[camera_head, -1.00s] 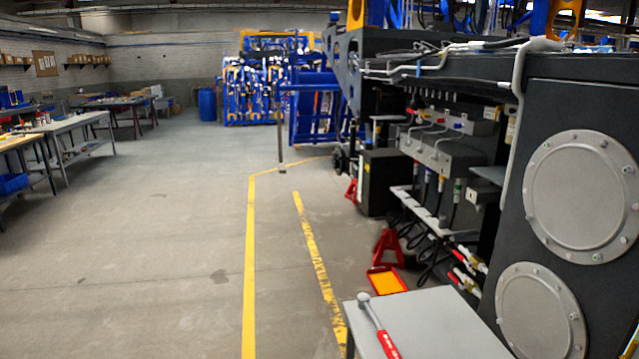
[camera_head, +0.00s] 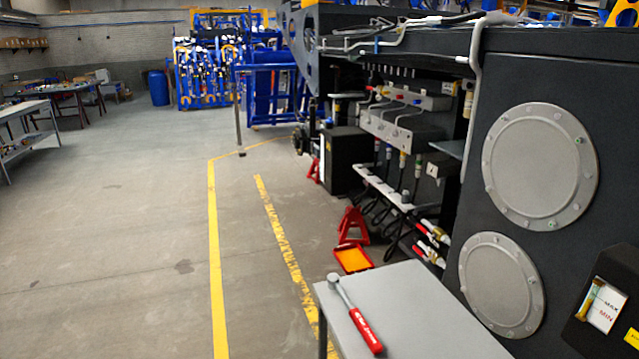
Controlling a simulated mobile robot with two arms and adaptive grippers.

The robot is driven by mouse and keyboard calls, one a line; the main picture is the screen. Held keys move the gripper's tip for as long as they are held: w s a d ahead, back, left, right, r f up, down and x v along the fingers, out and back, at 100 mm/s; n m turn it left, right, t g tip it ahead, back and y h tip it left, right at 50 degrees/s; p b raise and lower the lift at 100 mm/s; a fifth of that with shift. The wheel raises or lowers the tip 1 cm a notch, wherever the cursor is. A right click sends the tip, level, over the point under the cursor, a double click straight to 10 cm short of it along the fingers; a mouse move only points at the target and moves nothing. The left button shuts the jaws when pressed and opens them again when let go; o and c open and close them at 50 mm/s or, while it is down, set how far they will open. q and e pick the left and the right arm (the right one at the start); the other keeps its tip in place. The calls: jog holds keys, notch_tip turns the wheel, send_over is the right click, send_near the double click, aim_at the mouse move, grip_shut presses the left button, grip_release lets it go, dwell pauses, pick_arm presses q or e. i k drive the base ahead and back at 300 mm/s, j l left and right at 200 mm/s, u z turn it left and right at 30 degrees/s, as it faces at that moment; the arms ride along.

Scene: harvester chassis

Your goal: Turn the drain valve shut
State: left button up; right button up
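Red-handled valves (camera_head: 432,234) sit low on the dark harvester chassis (camera_head: 562,75), right of centre in the head view. Two red levers with brassy and pale bodies show there, one above the other. I cannot tell which of them is the drain valve, nor how far each is turned. An orange drip tray with a red rim (camera_head: 353,259) lies on the floor to their left. Neither of my grippers is in view.
A grey table (camera_head: 420,310) stands in front of the chassis, with a red-handled ratchet (camera_head: 352,312) on it. Red jack stands (camera_head: 353,226) stand by the chassis. The floor left of the yellow line (camera_head: 214,250) is open. A workbench (camera_head: 28,107) stands far left.

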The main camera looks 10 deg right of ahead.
aim_at(415, 249)
jog(key=i+j+u, duration=0.25)
jog(key=u, duration=0.15)
jog(key=i+j+u, duration=0.15)
jog(key=i+u, duration=0.2)
jog(key=i, duration=0.15)
jog(key=i+u, duration=0.2)
jog(key=i, duration=0.55)
